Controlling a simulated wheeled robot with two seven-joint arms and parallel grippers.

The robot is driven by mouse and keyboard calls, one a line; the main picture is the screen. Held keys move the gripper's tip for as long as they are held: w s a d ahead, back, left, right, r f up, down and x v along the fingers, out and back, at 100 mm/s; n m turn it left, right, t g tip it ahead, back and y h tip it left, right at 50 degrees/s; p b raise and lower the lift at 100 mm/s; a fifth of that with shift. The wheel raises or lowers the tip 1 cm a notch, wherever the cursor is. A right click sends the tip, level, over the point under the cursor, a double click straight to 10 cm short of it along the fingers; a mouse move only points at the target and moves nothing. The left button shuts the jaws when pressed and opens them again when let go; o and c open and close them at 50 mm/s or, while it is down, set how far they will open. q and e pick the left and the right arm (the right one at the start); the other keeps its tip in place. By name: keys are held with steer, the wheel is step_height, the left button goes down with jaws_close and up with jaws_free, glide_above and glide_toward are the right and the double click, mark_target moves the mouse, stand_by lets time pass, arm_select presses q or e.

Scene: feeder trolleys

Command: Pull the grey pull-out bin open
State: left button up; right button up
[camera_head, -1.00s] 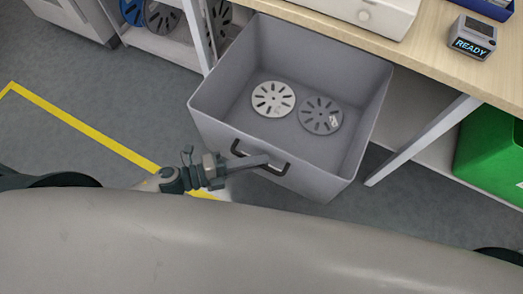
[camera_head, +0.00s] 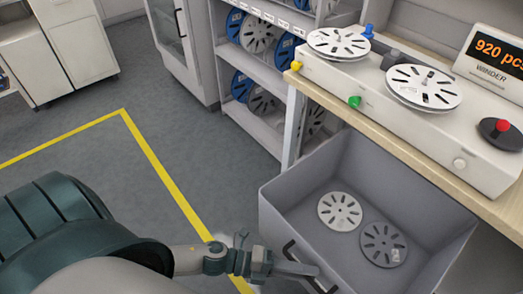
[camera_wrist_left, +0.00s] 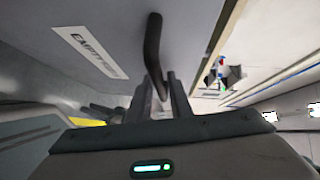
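The grey pull-out bin (camera_head: 283,213) stands pulled out from under the bench, its inside showing. It holds a white slotted disc (camera_head: 340,211) and a grey slotted disc (camera_head: 384,245). Its dark bar handle (camera_head: 290,252) is on the front face and also shows in the left wrist view (camera_wrist_left: 153,45). My left gripper (camera_head: 308,270) is at this handle, with the bar between its fingers (camera_wrist_left: 160,92); it looks shut on it. The fingers hide part of the bar. The bin's lower right is cut off by the picture edge. My right gripper is not in view.
The bench (camera_head: 410,162) above the bin carries a winder (camera_head: 430,125) with slotted discs. A shelf rack (camera_head: 262,75) with blue and white reels stands behind the bin. A yellow floor line (camera_head: 165,175) runs to the left; the floor there is clear.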

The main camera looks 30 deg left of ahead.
arm_select(q)
steer(key=shift+a, duration=0.1)
